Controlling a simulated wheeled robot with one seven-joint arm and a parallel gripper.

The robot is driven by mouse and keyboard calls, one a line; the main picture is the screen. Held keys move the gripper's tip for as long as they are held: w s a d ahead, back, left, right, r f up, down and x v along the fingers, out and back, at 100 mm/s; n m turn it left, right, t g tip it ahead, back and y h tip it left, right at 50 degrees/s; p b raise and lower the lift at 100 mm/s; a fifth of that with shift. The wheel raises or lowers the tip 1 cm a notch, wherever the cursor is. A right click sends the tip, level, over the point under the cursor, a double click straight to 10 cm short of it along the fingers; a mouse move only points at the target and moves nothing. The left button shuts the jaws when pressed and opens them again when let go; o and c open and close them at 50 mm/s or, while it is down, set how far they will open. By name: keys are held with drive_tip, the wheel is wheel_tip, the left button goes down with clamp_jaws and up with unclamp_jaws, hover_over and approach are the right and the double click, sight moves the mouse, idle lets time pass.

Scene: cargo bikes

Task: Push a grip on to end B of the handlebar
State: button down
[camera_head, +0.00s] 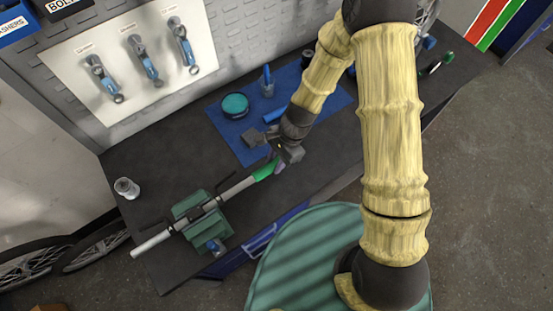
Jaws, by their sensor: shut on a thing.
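The handlebar (236,189) is a grey bar held in a green clamp (190,207) on the dark workbench, slanting up to the right. Its lower left end carries a white sleeve (152,243). A green grip (265,171) is at its upper right end, in line with the bar. My gripper (277,156) is shut on the green grip from above. The gripper hides part of the grip, so I cannot tell how far the grip is over the bar. A small purple patch (280,168) shows beside the fingers. I cannot read any end label.
A blue mat (232,130) behind holds a teal round tin (235,105), a cup (266,89) and a blue tube (273,116). A small jar (127,188) stands at the left. Wrenches hang on a white board (130,55). The front right of the bench (335,150) is clear.

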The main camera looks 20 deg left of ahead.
sight(250, 179)
drive_tip(key=shift+s+a, duration=0.25)
drive_tip(key=shift+s, duration=0.05)
drive_tip(key=shift+s+a, duration=0.35)
drive_tip(key=shift+s+a+b, duration=0.35)
drive_tip(key=shift+s+a, duration=1.45)
drive_tip(key=shift+s, duration=0.25)
idle(1.0)
drive_tip(key=shift+s+a, duration=0.35)
drive_tip(key=shift+s, duration=0.2)
drive_tip(key=shift+s+a, duration=1)
drive_tip(key=shift+s, duration=0.25)
idle(0.8)
drive_tip(key=c, duration=1.1)
unclamp_jaws()
drive_tip(key=shift+o, duration=0.2)
drive_tip(key=shift+w, duration=0.1)
drive_tip(key=shift+r, duration=0.1)
